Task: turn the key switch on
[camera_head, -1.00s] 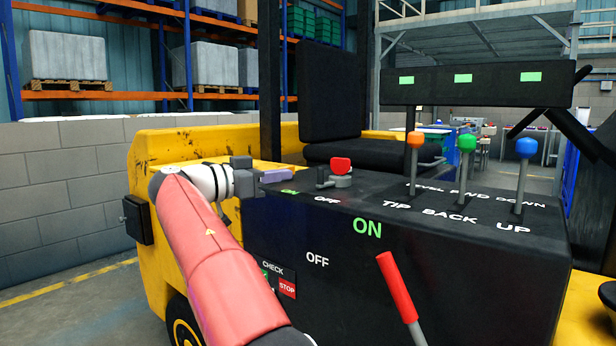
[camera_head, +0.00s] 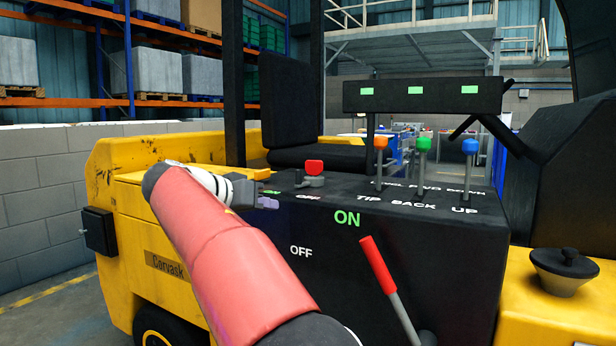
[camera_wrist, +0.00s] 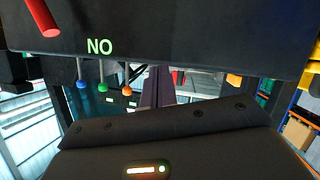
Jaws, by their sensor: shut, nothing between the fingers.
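The key switch, with a red key head (camera_head: 314,166) on a grey base (camera_head: 311,181), stands on the top of the black console (camera_head: 400,260). A green ON label and a white OFF label lie in front of it; which one the key points to is too small to tell. My gripper (camera_head: 268,202) is shut and empty, left of the switch and a little nearer, apart from it, by the green ON label. In the wrist view my closed fingers (camera_wrist: 155,90) point up the picture, and a red part (camera_wrist: 178,77) shows just right of them, probably the key.
A red-handled lever (camera_head: 376,265) rises from the console front, beside larger ON and OFF labels. Orange, green (camera_head: 423,144) and blue knobbed levers stand right of the switch. Behind are a black seat (camera_head: 290,110) and a panel with green lights (camera_head: 420,97).

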